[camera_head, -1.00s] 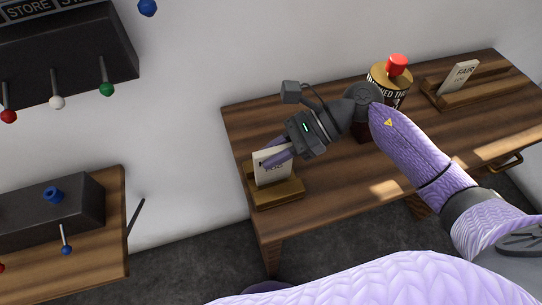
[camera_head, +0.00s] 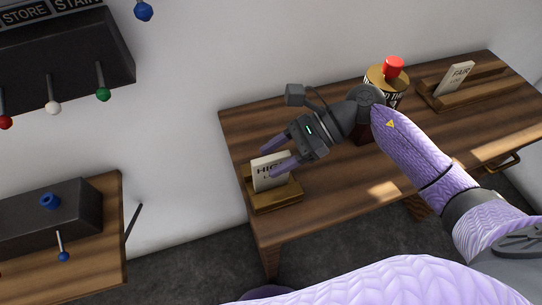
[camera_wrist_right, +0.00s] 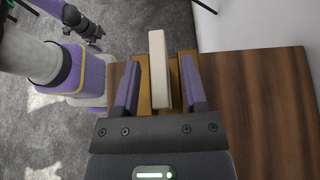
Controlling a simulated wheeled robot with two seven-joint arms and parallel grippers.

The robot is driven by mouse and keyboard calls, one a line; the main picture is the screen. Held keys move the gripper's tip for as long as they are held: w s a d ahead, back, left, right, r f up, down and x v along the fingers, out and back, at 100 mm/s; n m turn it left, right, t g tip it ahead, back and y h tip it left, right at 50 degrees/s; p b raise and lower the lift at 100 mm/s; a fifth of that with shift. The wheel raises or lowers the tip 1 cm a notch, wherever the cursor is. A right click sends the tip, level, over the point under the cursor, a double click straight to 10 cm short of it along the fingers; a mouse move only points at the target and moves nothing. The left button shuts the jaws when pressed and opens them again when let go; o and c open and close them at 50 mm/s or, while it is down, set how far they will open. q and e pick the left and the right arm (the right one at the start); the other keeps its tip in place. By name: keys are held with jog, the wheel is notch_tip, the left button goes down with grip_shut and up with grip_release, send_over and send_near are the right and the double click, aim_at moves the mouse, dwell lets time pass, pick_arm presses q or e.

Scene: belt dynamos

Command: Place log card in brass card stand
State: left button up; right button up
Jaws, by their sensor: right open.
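The cream log card (camera_head: 268,173), lettered "HIGH", stands upright in the brass card stand (camera_head: 279,201) at the table's left front corner. My right gripper (camera_head: 274,156) is open, with one purple finger on each side of the card. In the right wrist view the card (camera_wrist_right: 158,70) sits between the spread fingers, with a gap on both sides, and the stand (camera_wrist_right: 184,70) shows beneath it. A dark and purple part of mine, perhaps the left gripper, shows small at that view's upper left; its jaws cannot be made out.
A wooden rack (camera_head: 453,101) at the back right holds another card (camera_head: 456,78) lettered "FAIR". A labelled tin with a red knob (camera_head: 393,67) stands behind my right arm. The table (camera_head: 345,186) is clear in front. A lever box (camera_head: 47,218) is on a separate bench at left.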

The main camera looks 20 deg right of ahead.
jog(key=v, duration=1)
jog(key=shift+d+r+b, duration=0.2)
jog(key=shift+d+b, duration=0.2)
jog(key=shift+f, duration=0.1)
